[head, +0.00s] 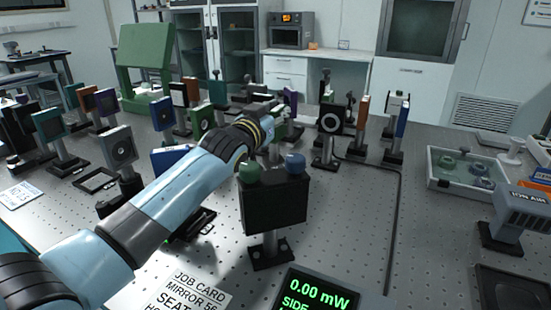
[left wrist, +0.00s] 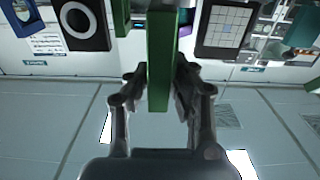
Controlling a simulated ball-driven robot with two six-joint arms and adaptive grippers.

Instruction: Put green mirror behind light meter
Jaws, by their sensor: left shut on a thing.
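My left gripper (head: 282,122) reaches out over the middle of the optical table, its fingers partly hidden by my own wrist in the head view. In the left wrist view the left gripper (left wrist: 160,85) is shut on a green upright plate, the green mirror (left wrist: 160,62), seen edge-on between the two fingers. A light meter (head: 318,291) with a green 0.00 mW readout lies at the bottom of the head view, cut off by the edge. Whether the held mirror touches the table cannot be told. My right gripper is not in view.
A black mount (head: 275,207) with green and blue knobs stands just behind the light meter. Several upright optics crowd the table left and behind, including a black ring mount (head: 332,118). A grey tray (head: 466,178) sits at right. Bare table shows right of centre.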

